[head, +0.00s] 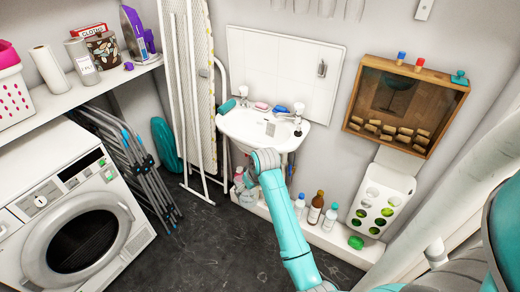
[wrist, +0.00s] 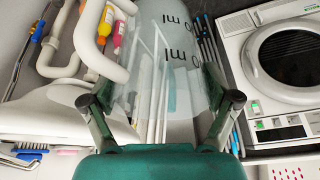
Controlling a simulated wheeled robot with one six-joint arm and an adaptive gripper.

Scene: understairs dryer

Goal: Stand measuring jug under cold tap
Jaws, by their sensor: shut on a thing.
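A clear measuring jug (wrist: 180,70) with dark "ml" markings fills the middle of the wrist view. My gripper (wrist: 163,100) is shut on it, one finger at each side. In the head view my arm reaches to the front of the white basin (head: 240,133), and my wrist hides the gripper and most or all of the jug. Two taps stand on the basin's back rim, a left tap (head: 243,92) and a right tap (head: 298,109). I cannot tell which is cold. The jug's place relative to the taps is unclear.
Pink and blue items (head: 262,106) lie on the basin rim. Bottles (head: 315,208) stand on a low ledge at the right. A folded drying rack (head: 135,160) and ironing board (head: 200,90) stand left. The washer or dryer (head: 70,215) is far left. Dark floor is clear.

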